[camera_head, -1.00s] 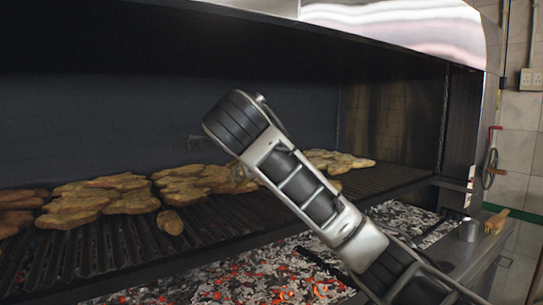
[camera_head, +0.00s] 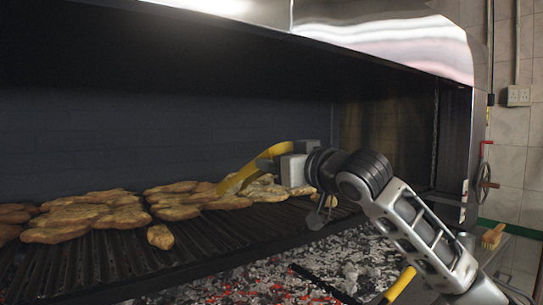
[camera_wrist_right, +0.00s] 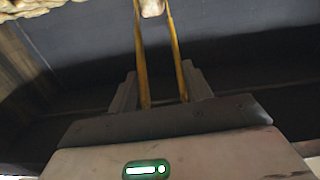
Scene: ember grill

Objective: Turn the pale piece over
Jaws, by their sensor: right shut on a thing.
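My right gripper (camera_head: 295,165) is shut on yellow tongs (camera_head: 252,168) above the grill, towards its right part. The tongs reach left and down to the chicken pieces. In the right wrist view the two yellow tong arms (camera_wrist_right: 142,60) run up from the jaws, and a pale piece (camera_wrist_right: 152,8) shows between their far ends, cut by the top edge. I cannot tell whether the tongs pinch it. In the head view I cannot clearly pick the pale piece out from the middle group (camera_head: 190,197) and the group partly behind the tongs (camera_head: 262,192). My left gripper is not in view.
The dark slatted grate (camera_head: 110,262) carries several chicken pieces at left (camera_head: 85,215) and a small lone piece (camera_head: 160,237) in front. Glowing coals (camera_head: 270,275) lie below. The metal hood (camera_head: 380,35) overhangs. A brush (camera_head: 493,236) sits on the right ledge.

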